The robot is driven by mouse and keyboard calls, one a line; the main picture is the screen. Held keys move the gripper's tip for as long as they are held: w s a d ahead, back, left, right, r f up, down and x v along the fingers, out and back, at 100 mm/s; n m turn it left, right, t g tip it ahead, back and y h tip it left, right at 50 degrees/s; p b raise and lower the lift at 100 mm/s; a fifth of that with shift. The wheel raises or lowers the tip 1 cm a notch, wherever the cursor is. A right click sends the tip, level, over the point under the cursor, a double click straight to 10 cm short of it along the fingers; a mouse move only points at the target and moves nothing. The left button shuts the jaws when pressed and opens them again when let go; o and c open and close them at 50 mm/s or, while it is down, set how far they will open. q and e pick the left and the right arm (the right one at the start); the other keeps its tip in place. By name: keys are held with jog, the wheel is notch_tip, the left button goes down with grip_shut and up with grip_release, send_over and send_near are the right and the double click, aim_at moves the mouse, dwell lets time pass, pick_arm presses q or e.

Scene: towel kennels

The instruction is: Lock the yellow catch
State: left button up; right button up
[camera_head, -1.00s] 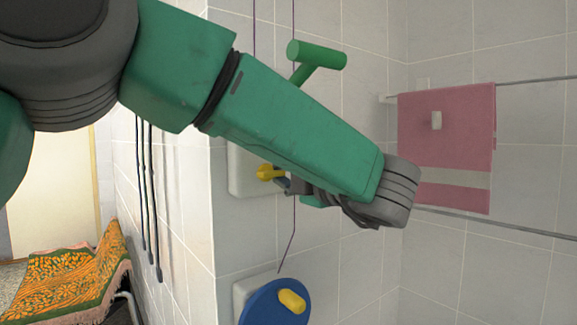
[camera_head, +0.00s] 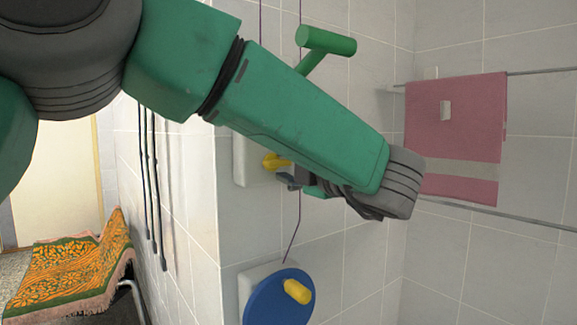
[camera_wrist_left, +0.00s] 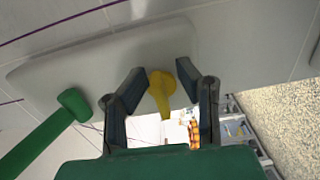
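The yellow catch (camera_head: 275,162) is on a white plate (camera_head: 241,170) fixed to the tiled wall in the head view, partly behind my left arm. My left gripper (camera_head: 287,181) is just below and right of it there, mostly hidden by my wrist. In the left wrist view, the yellow catch (camera_wrist_left: 162,90) stands between the two dark fingers of my left gripper (camera_wrist_left: 160,68). The fingers are spread, with a visible gap on either side of the catch. My right gripper is in neither view.
A green T-shaped handle (camera_head: 326,41) juts out above my forearm; it also shows at left in the wrist view (camera_wrist_left: 74,104). A blue disc with a yellow knob (camera_head: 279,302) is below. A pink towel (camera_head: 455,115) hangs on rails at right. A patterned cloth (camera_head: 80,265) lies lower left.

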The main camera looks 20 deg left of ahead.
pick_arm(q)
jog(key=shift+d, duration=0.25)
jog(key=shift+s+d, duration=0.15)
jog(key=shift+d, duration=0.05)
jog(key=v, duration=1.1)
jog(key=shift+d, duration=0.15)
jog(key=shift+s, duration=0.1)
